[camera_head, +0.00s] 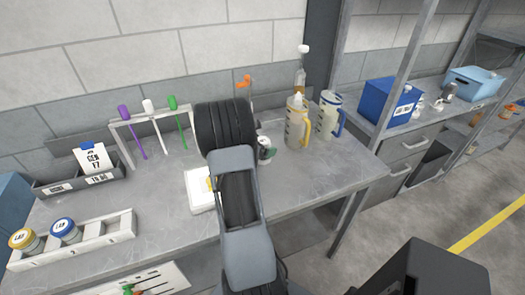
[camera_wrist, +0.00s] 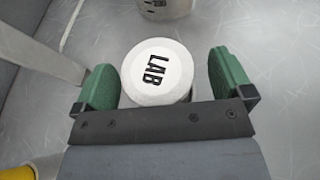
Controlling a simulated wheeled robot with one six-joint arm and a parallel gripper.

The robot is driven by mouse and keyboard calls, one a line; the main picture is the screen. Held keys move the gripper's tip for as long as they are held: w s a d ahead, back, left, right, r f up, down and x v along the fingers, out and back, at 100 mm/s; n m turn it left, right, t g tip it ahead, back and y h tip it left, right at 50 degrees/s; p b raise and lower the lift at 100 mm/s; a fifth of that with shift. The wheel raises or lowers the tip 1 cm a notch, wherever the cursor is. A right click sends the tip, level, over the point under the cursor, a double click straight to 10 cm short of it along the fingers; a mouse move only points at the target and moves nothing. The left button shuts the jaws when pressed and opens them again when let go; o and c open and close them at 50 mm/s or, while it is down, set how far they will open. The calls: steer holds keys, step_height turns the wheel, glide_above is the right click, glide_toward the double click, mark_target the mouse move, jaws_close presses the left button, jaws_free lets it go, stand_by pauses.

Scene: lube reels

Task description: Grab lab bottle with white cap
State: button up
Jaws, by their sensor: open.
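The lab bottle with white cap (camera_wrist: 158,72) shows in the wrist view from above, its round cap marked LAB. My gripper (camera_wrist: 163,76) is open, with one green finger on each side of the cap. The left finger is close to the cap edge; a gap shows on the right. I cannot tell whether either finger touches. The bottle's body is mostly hidden under the cap and gripper. In the head view my arm hides most of the gripper; a green finger shows beside the arm.
A white rack (camera_head: 98,246) holds yellow-capped and blue-capped bottles at front left. A stand (camera_head: 137,119) with purple, white and green-handled tools is behind. A yellow-handled jug (camera_head: 296,128) and a blue-handled jug (camera_head: 326,120) stand right of my arm. Open bench lies at front right.

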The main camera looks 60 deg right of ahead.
steer(key=shift+d, duration=0.1)
steer(key=c, duration=1.1)
steer(key=shift+o, duration=0.2)
